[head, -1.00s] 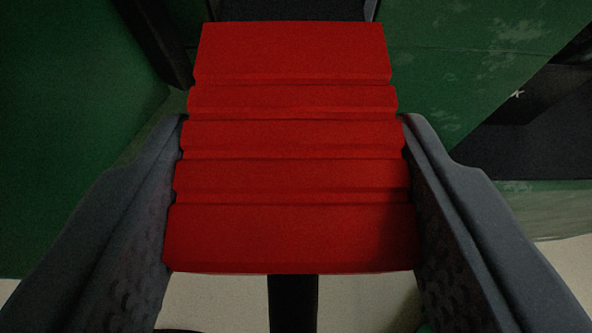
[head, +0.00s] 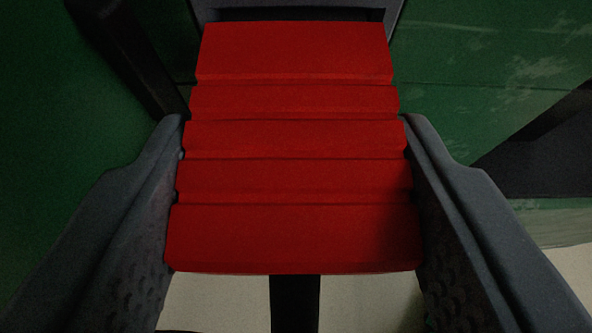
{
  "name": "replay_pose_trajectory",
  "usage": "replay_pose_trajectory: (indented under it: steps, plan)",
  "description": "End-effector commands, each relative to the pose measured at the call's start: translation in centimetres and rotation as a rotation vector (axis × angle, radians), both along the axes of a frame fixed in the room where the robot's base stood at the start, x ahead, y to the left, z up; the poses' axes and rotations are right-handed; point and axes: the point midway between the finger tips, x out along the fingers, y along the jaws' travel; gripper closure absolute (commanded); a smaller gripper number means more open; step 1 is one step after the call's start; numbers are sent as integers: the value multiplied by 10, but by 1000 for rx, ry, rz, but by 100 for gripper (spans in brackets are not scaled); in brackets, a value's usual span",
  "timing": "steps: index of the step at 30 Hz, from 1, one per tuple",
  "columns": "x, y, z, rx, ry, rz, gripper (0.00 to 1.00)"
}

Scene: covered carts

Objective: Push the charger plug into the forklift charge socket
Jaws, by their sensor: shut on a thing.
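The charger plug (head: 296,180) is a red ribbed block with a black cable running from its near end. My gripper (head: 294,135) is shut on it, with one dark grey finger on each side. The plug's far end points at a dark grey housing (head: 300,14) at the top of the head view, which looks like the charge socket. A dark gap shows just beyond the plug's far edge. The plug hides most of the housing's opening, so I cannot tell whether the plug touches it or has entered it.
Green body panels (head: 480,70) surround the housing, scuffed on the right. A black bar (head: 130,55) slants down at the upper left, close to the left finger. A dark recess (head: 545,150) is at the right. Pale floor (head: 225,300) shows below.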

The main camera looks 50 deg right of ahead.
Motion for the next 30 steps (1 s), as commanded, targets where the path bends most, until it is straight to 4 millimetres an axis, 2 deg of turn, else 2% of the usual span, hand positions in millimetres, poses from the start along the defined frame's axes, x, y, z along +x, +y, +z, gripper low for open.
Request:
replay_pose_trajectory:
  steps: [5, 6, 8, 9, 20, 25, 30]
  plan:
    - [2, -4, 0, -1, -1, -1, 83]
    - [2, -3, 0, 0, -1, 0, 46]
    - [2, -3, 0, -1, -1, 0, 30]
    - [2, -3, 0, -1, 0, -1, 27]
    - [-1, 1, 3, -1, -1, 1, 27]
    - [-13, 18, 17, -2, -1, 1, 27]
    - [-32, 44, 33, -2, -2, 3, 27]
